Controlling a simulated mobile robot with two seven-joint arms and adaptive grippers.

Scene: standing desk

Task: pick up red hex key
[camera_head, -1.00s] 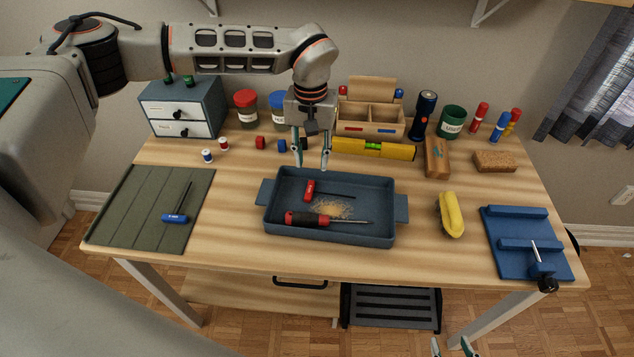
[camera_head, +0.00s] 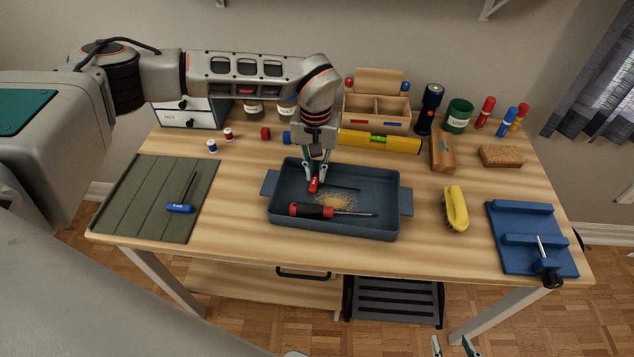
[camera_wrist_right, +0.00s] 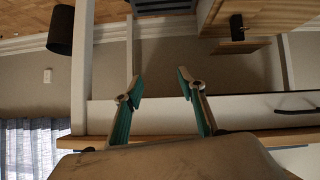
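The red hex key (camera_head: 314,185) lies in the blue-grey tray (camera_head: 350,229), its dark shaft pointing right. My left gripper (camera_head: 315,180) reaches down into the tray from above, with its fingers on either side of the red handle and hiding part of it. The gap between the fingers is small, and I cannot tell whether they press on the handle. My right gripper (camera_wrist_right: 160,92) is open and empty; its fingertips also show at the bottom edge of the head view (camera_head: 454,346), in front of the desk and below its top.
A red-black screwdriver (camera_head: 320,211) lies in the tray, by light shavings (camera_head: 338,199). A blue hex key (camera_head: 181,207) lies on the green mat (camera_head: 140,200) at left. A yellow brush (camera_head: 455,208) and blue vise board (camera_head: 515,258) are at right. A yellow level (camera_head: 400,144) is behind.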

